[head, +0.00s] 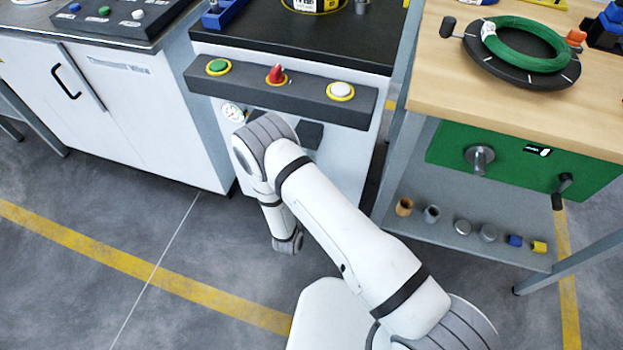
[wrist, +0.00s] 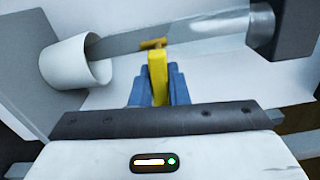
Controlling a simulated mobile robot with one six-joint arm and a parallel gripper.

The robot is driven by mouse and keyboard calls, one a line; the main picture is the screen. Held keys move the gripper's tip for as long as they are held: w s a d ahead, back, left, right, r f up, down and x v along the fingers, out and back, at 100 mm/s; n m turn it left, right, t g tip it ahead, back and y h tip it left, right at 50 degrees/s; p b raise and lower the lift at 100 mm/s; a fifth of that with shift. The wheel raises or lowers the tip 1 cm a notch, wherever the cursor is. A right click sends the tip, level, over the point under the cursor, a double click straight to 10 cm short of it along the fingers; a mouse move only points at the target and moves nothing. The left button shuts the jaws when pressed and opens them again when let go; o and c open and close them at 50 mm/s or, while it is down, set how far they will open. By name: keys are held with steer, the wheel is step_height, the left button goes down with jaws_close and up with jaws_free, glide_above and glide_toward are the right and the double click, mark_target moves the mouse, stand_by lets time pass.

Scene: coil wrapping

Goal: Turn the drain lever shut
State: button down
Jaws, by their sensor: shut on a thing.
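The yellow drain lever (wrist: 157,66) stands in the middle of the wrist view, with a brass-coloured crosspiece at its far end. My gripper (wrist: 158,86) has blue fingers, one on each side of the lever, and is shut on it. A grey metal pipe (wrist: 205,32) runs behind the lever, from a white cup-like end (wrist: 72,65) at left to a dark block (wrist: 283,28) at right. In the head view my arm hides the lever and my gripper. A dark block (head: 310,134) on the white cabinet front shows beside my arm.
Above my arm a grey panel (head: 300,93) carries a green button (head: 218,66), a red knob (head: 277,74) and a white button (head: 341,90). A round gauge (head: 232,112) is below it. A wooden bench (head: 450,85) with a green coil (head: 525,44) stands at right. Floor at left is clear.

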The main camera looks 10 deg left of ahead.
steer(key=c, duration=1.4)
jaws_free()
steer(key=s, duration=0.7)
steer(key=shift+s+a+p, duration=0.35)
steer(key=shift+s+p, duration=0.05)
